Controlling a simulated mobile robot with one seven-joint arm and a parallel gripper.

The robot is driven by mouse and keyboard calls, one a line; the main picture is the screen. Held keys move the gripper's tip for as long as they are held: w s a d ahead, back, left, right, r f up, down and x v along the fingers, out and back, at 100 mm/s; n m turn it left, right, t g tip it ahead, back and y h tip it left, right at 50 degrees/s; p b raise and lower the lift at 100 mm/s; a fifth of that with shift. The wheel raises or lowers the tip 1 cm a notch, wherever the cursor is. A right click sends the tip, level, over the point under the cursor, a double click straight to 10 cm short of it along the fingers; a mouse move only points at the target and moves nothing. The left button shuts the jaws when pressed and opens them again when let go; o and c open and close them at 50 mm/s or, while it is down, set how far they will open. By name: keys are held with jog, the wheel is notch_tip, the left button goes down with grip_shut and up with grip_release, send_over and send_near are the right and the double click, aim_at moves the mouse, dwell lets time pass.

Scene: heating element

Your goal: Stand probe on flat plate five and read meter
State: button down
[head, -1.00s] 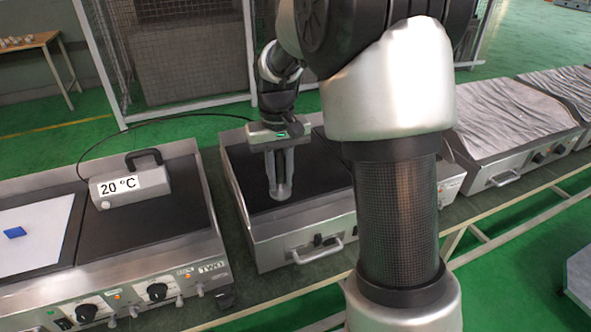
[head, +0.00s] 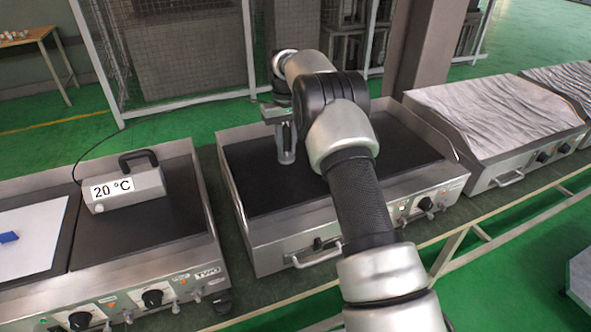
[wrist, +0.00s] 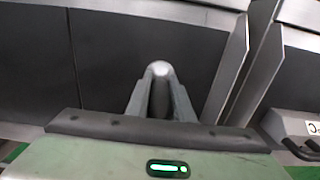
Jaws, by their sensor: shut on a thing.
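My gripper (head: 286,152) is shut on the probe, a grey cylinder with a rounded pale end in the wrist view (wrist: 160,70). The gripper points down over the black flat plate (head: 250,170) of the middle griddle, towards its back. I cannot tell whether the probe touches the plate. No number shows on this plate. The meter (head: 127,188), a grey box with a black handle, stands on the black plate of the left griddle and reads 20 °C. Its edge shows at the right of the wrist view (wrist: 296,127).
The left griddle (head: 150,270), marked TWO, also bears a white sheet (head: 30,235) with a blue piece. Griddles with wavy grey tops (head: 495,115) stand to the right. A side wall (head: 232,185) and gap separate the left and middle griddles. A mesh fence stands behind.

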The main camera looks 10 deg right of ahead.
jog(key=shift+w+d+f, duration=0.1)
jog(key=shift+w+f, duration=0.1)
notch_tip(320, 180, down, 10)
jog(key=shift+r+b, duration=0.1)
jog(key=shift+b, duration=0.2)
jog(key=shift+f, duration=0.2)
jog(key=c, duration=1.6)
grip_release()
jog(key=shift+o, duration=0.2)
